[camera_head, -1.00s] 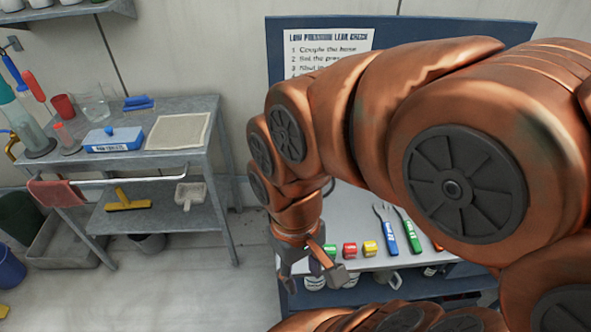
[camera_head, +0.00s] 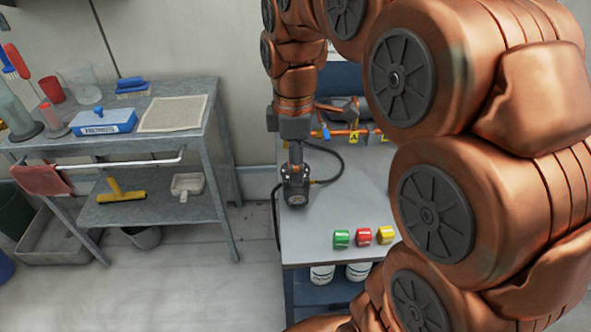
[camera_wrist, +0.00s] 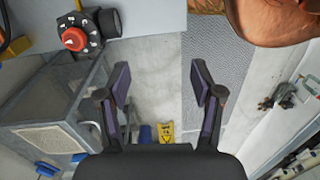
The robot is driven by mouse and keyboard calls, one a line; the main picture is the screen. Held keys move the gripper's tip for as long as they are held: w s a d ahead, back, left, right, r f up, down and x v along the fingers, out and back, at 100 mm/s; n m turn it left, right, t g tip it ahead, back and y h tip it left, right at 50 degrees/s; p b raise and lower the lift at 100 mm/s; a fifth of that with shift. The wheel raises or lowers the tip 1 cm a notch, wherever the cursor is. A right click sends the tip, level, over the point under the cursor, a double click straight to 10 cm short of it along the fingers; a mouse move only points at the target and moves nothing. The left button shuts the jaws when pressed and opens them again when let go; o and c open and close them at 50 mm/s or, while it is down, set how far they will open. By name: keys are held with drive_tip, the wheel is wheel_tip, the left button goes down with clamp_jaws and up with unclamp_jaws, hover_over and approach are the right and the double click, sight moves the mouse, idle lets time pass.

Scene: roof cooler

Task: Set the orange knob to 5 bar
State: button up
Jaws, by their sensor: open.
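The orange knob (camera_wrist: 74,39) sits on a black round dial with white marks at the upper left of the wrist view. Its pointer and numbers are too small to read. A black gauge body (camera_wrist: 109,23) adjoins it.
Orange piping with tags (camera_head: 355,138) is behind. A metal cart (camera_head: 150,170) with a blue box (camera_head: 103,122) stands left, across free floor.

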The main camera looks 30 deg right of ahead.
drive_tip(key=w+d+f+n+b, duration=0.1)
drive_tip(key=w+d+n+b, duration=0.1)
drive_tip(key=w+n, duration=0.1)
drive_tip(key=w+d+f+n+b, duration=0.2)
drive_tip(key=w+n, duration=0.1)
drive_tip(key=w, duration=0.2)
drive_tip(key=w+d+f+n+b, duration=0.1)
drive_tip(key=w+d+n+b, duration=0.1)
drive_tip(key=w+n, duration=0.1)
drive_tip(key=shift+w+f+t, duration=0.35)
drive_tip(key=shift+w+t, duration=0.05)
drive_tip(key=shift+w, duration=0.1)
drive_tip(key=shift+w+d+n+b, duration=0.25)
drive_tip(key=shift+w+n+b, duration=0.15)
drive_tip(key=shift+w, duration=0.1)
drive_tip(key=shift+f+p, duration=0.3)
drive_tip(key=shift+f, duration=3.65)
drive_tip(key=c, duration=1.1)
drive_tip(key=shift+c, duration=0.2)
